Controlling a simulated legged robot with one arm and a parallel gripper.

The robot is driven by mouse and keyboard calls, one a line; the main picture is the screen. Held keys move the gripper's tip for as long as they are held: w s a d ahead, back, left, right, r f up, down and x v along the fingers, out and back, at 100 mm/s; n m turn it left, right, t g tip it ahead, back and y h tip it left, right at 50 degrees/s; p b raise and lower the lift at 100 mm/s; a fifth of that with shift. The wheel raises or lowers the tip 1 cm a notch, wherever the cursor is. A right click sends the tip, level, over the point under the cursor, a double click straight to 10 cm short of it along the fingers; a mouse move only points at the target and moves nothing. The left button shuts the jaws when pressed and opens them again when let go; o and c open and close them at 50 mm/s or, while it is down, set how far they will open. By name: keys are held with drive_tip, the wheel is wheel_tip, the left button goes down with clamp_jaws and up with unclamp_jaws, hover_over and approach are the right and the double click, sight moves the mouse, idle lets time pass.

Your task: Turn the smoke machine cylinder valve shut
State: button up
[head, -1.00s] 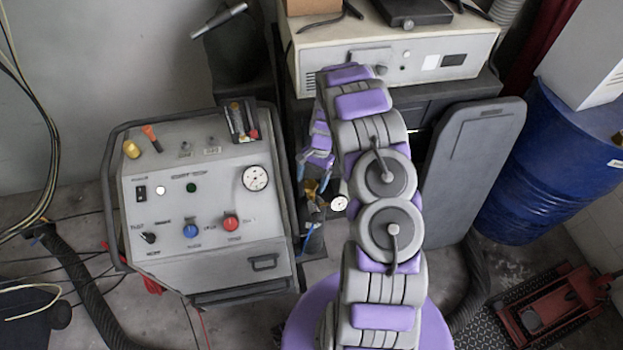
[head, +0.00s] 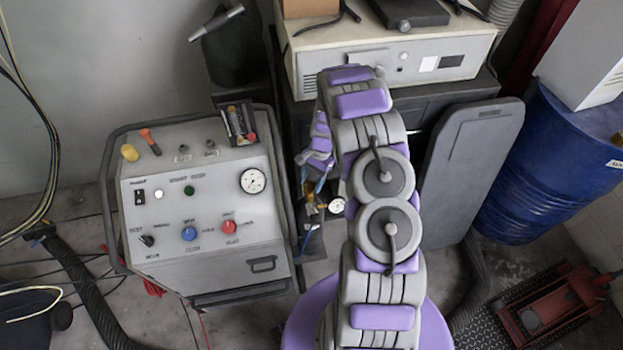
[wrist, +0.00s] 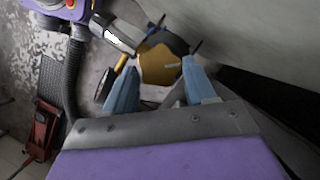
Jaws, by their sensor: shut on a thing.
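The smoke machine cylinder valve shows in the wrist view as a round brass-yellow piece (wrist: 160,64) with dark parts around it. My gripper (wrist: 159,72) has its two blue fingers on either side of this piece and is shut on it; the exact contact is hard to see. In the head view my gripper (head: 318,178) reaches down to the left of my arm. A small brass part (head: 309,191) and a white round gauge (head: 337,206) show just below it. My arm and fingers hide most of the valve and the cylinder.
A grey control panel (head: 205,265) with knobs and a gauge stands close left of my gripper. A beige machine (head: 440,42) stands behind. A dark grey panel (head: 470,160) and a blue drum (head: 530,180) are on the right. A red jack (head: 550,312) lies on the floor.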

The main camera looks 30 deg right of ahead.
drive_tip(key=m+p, duration=0.1)
drive_tip(key=m+t+p, duration=0.1)
drive_tip(key=m+p, duration=0.2)
drive_tip(key=shift+s+a+r+m+t+y, duration=0.15)
drive_tip(key=shift+s+r+m+t+y, duration=0.1)
drive_tip(key=shift+s+m+t+y, duration=0.05)
drive_tip(key=shift+s+m+t+p, duration=0.15)
drive_tip(key=shift+m+t+p, duration=0.25)
drive_tip(key=shift+m+p, duration=0.7)
drive_tip(key=shift+f+m+t+p, duration=0.15)
drive_tip(key=shift+m+t+p, duration=0.35)
drive_tip(key=shift+m, duration=0.4)
drive_tip(key=o, duration=1)
drive_tip(key=shift+a, duration=0.1)
drive_tip(key=shift+o, duration=0.2)
